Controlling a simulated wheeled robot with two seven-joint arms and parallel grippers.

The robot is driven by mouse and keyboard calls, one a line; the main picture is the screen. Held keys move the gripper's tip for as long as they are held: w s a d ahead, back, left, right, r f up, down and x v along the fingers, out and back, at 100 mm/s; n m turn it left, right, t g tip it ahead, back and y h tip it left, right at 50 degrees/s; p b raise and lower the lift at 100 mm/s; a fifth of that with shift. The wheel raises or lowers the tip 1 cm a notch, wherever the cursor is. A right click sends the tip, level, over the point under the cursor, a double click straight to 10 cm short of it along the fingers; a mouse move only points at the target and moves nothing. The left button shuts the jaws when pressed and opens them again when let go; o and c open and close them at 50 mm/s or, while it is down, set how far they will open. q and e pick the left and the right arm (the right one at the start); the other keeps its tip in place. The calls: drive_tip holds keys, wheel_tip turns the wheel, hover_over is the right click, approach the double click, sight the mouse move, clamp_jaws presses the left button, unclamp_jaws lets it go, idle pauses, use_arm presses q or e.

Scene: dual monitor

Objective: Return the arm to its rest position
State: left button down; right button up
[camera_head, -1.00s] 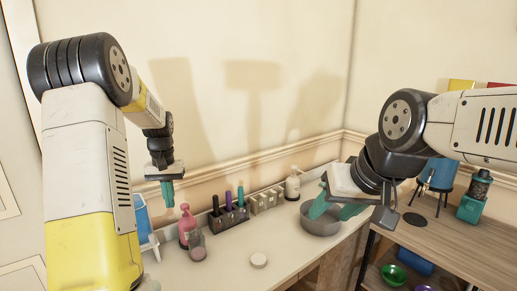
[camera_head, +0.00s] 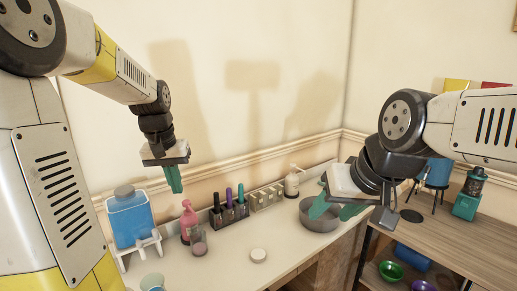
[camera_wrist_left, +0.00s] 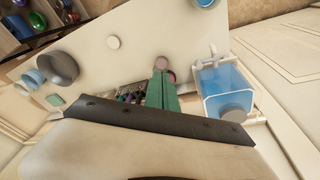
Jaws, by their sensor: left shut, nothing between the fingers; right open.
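My left gripper (camera_head: 174,180) hangs in the air above the back of the white counter, fingers pointing down. Its green fingers are together with nothing between them; they also show closed in the left wrist view (camera_wrist_left: 161,92). In the head view it is between the blue jar and the pink bottle, above both and apart from them. My right gripper (camera_head: 334,210) is at the right, its green fingers spread apart over the grey bowl (camera_head: 320,222). I cannot tell whether they touch the bowl.
On the counter (camera_head: 225,277) stand a blue jar (camera_head: 130,220) on a white stand, a pink bottle (camera_head: 188,222), a rack of markers (camera_head: 230,215), a white bottle (camera_head: 291,183) and a round white lid (camera_head: 258,255). A wooden shelf (camera_head: 450,245) is at the right. The wall is close behind.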

use_arm(q)
drive_tip(key=s+d+r+t, duration=0.2)
drive_tip(key=s+d, duration=0.2)
drive_tip(key=s, duration=0.5)
drive_tip(key=s+d+r+m+t+h, duration=0.1)
drive_tip(key=s+d, duration=0.3)
drive_tip(key=s, duration=0.5)
drive_tip(key=shift+r+t+h, duration=0.3)
drive_tip(key=shift+r+t, duration=0.1)
drive_tip(key=shift+r, duration=0.25)
